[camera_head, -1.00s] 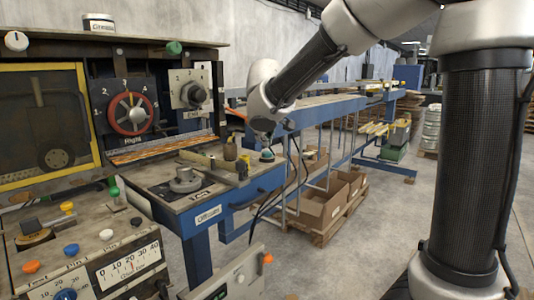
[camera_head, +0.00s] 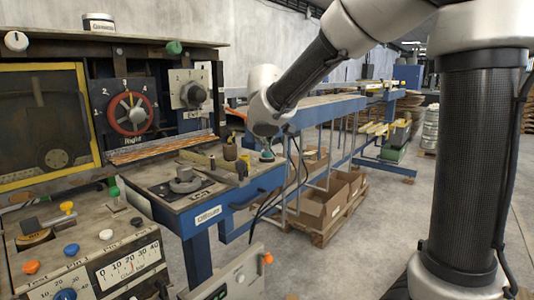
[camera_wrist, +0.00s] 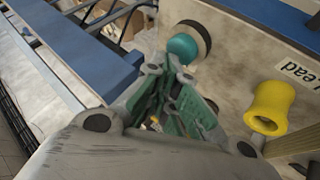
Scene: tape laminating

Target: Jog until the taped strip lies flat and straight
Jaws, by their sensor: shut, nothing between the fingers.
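A teal round button (camera_wrist: 182,48) with a dark collar sits on a worn pale panel in the wrist view. It also shows at the right end of the bench top in the head view (camera_head: 267,156). My gripper (camera_wrist: 172,72) is shut and empty, its green-padded fingers bunched together. The fingertips are right by the button; I cannot tell whether they touch it. In the head view my wrist hides most of the gripper. A long narrow strip with orange edges (camera_head: 160,148) runs along the machine below the dials; its flatness is too small to judge.
A red-ringed dial (camera_head: 130,114) and another knob (camera_head: 193,95) are on the machine front. Cardboard boxes (camera_head: 322,207) sit under the blue bench.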

